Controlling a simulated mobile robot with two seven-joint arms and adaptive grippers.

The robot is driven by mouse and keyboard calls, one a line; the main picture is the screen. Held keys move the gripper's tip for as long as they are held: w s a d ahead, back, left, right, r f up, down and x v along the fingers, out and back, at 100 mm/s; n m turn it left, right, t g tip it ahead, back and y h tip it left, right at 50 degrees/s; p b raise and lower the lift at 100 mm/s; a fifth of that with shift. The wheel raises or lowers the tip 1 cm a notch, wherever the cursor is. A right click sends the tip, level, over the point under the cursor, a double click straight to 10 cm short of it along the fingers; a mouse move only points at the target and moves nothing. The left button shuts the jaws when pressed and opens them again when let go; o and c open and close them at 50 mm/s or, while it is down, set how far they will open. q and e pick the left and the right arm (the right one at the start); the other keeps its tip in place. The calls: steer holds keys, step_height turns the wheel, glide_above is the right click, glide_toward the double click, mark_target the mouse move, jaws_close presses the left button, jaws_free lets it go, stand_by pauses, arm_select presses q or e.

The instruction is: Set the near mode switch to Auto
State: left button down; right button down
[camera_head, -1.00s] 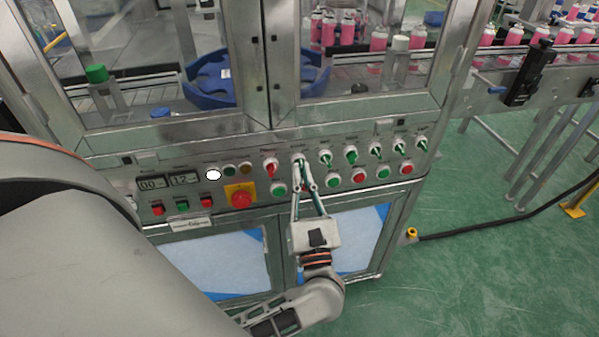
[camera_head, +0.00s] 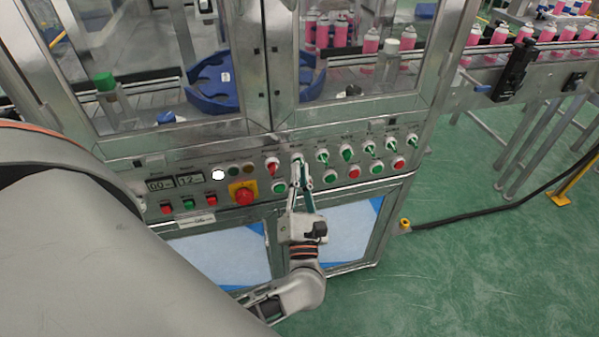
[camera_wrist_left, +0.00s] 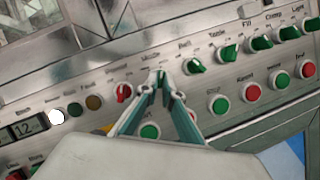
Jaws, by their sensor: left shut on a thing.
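The mode switch (camera_head: 297,160) is a small knob in the upper row of the machine's control panel. In the left wrist view its label appears to read "Mode", just above my left gripper (camera_wrist_left: 159,80). My left gripper, which also shows in the head view (camera_head: 299,168), is shut on the knob, reaching it from below. The fingertips hide most of the knob, so I cannot tell which way its pointer is turned. My right gripper is not in view.
A red switch (camera_wrist_left: 123,92) sits just left of my fingers and a green switch (camera_wrist_left: 193,66) to the right. Green and red push buttons (camera_wrist_left: 251,92) line the row below. A red emergency stop (camera_head: 243,196) on a yellow plate is farther left.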

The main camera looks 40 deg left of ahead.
arm_select(q)
steer(key=shift+r, duration=0.1)
steer(key=c, duration=2.2)
jaws_free()
steer(key=v, duration=1.2)
